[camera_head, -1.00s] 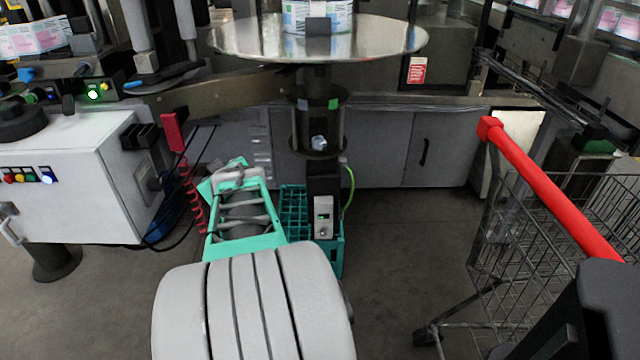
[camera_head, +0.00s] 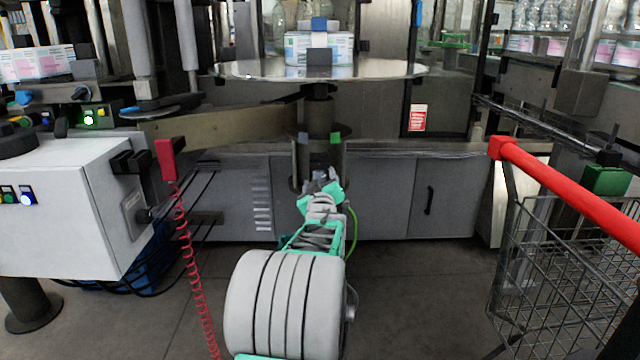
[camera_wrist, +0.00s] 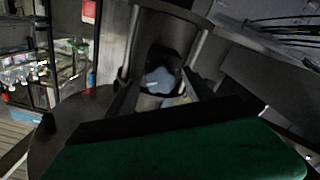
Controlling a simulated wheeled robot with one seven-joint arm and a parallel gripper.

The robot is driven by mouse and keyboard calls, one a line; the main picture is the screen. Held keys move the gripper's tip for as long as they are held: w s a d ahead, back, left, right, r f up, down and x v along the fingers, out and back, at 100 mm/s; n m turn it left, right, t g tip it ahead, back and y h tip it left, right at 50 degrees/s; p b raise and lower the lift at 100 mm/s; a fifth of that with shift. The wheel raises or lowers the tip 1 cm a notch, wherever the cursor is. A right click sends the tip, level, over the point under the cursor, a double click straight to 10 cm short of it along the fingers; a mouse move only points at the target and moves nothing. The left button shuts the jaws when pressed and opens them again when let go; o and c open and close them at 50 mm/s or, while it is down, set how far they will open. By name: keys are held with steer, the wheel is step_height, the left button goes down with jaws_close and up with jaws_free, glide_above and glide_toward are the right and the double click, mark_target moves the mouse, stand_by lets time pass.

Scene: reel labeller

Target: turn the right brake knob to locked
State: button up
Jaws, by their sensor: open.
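A pale blue-grey knob (camera_wrist: 160,80) shows in the wrist view, in a dark round recess on a metal housing under the reel table. It is the only such knob I make out, and its turn position is unclear. My gripper (camera_head: 323,182) is at the front of the column under the round table and hides most of the knob in the head view. In the wrist view my gripper (camera_wrist: 161,88) is open, with a dark finger on each side of the knob. Contact cannot be told. A green mark (camera_head: 335,137) sits on the collar above.
The round metal reel table (camera_head: 390,70) with a labelled roll (camera_head: 330,47) is above my gripper. A white control box (camera_head: 60,210) and red coiled cable (camera_head: 187,240) are at left. A wire cart with a red handle (camera_head: 570,190) is at right. Floor between is clear.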

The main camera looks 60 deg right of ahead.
steer(key=shift+c, duration=0.5)
jaws_close()
